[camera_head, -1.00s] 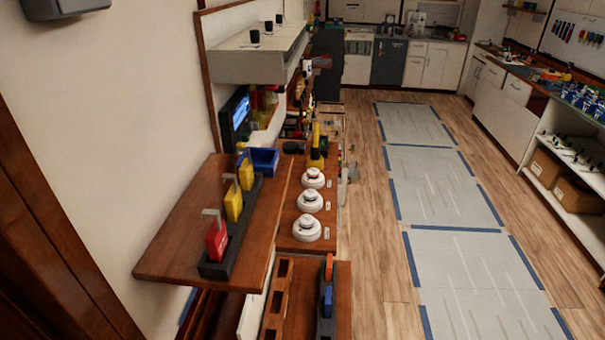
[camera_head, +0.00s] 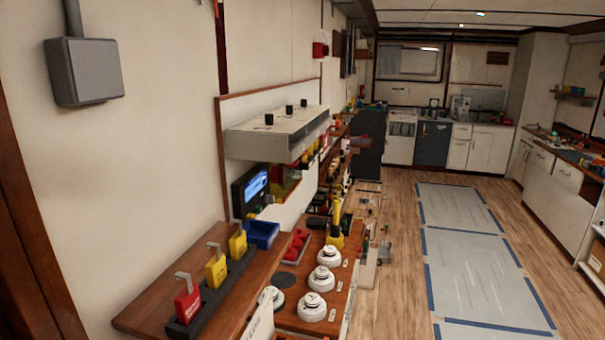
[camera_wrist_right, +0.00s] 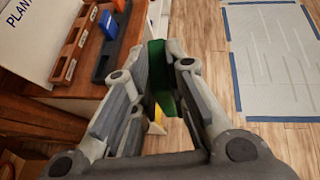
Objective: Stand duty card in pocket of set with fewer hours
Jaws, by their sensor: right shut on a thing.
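My right gripper (camera_wrist_right: 163,88) shows in the right wrist view, shut on a flat dark green piece (camera_wrist_right: 157,62), which looks like the duty card. Its face is turned away and I read no marking on it. The held piece is over the floor, right of the wooden bench. I cannot pick out the two sets, their hours or the card pocket for sure. A lit blue screen (camera_head: 256,186) stands at the wall in the head view, its text too small to read. My left gripper is not in view.
A wooden shelf (camera_head: 150,312) carries a dark rack with red and yellow lock-shaped tags. White round detectors (camera_head: 312,306) and a blue bin (camera_head: 262,233) are nearby. A slotted wooden rack (camera_wrist_right: 72,50) is left in the wrist view.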

